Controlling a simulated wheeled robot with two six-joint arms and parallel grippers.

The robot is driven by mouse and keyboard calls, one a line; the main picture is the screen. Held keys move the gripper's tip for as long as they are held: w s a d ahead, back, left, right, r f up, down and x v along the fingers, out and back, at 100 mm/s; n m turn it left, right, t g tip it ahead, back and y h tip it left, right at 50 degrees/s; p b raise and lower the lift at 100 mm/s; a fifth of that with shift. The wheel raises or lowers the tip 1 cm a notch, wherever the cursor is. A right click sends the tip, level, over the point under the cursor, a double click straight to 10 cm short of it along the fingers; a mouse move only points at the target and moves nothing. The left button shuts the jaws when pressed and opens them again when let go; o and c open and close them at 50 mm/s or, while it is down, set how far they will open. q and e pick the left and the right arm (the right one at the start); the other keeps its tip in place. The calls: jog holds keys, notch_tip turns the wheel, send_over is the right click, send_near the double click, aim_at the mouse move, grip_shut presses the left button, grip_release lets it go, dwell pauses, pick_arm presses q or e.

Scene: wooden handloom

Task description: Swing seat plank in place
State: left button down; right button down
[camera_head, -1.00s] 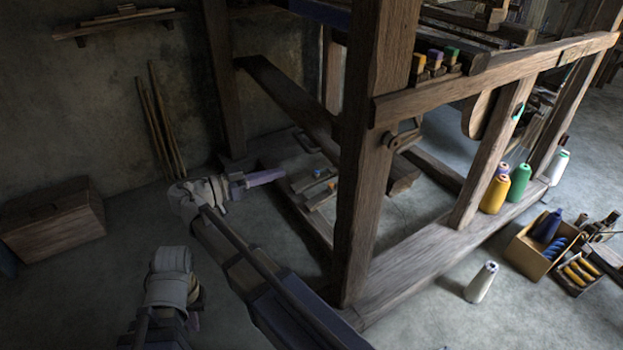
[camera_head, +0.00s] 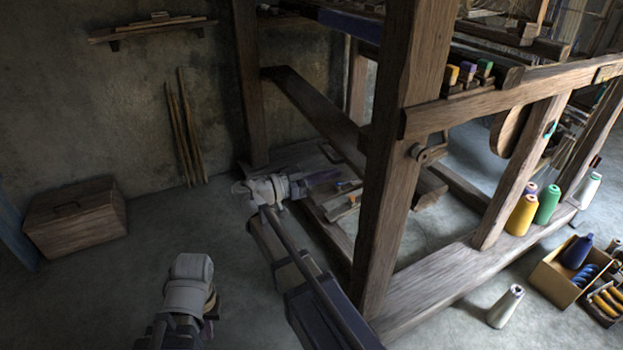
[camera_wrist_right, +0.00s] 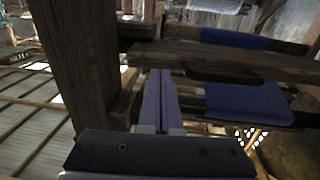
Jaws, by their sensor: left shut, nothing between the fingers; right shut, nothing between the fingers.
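A long brown plank (camera_head: 312,108) slants through the loom frame behind the front post; I take it as the seat plank but cannot be sure. My right gripper (camera_head: 325,177) is shut and empty, low beside the loom, left of the front post. In the right wrist view its purple fingers (camera_wrist_right: 160,92) are together, pointing at a wooden beam (camera_wrist_right: 235,62); I cannot tell whether they touch it. My left gripper (camera_head: 208,318) is low at the left, well clear of the loom, its fingers mostly hidden by the wrist.
The thick front post (camera_head: 398,150) stands just right of my right arm. A wooden chest (camera_head: 75,218) and leaning sticks (camera_head: 184,128) are by the wall. Thread cones (camera_head: 522,215) stand on the lower beam; a lone cone (camera_head: 505,306) is on the floor.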

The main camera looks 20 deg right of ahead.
aim_at(353, 168)
jog(key=shift+d, duration=1.8)
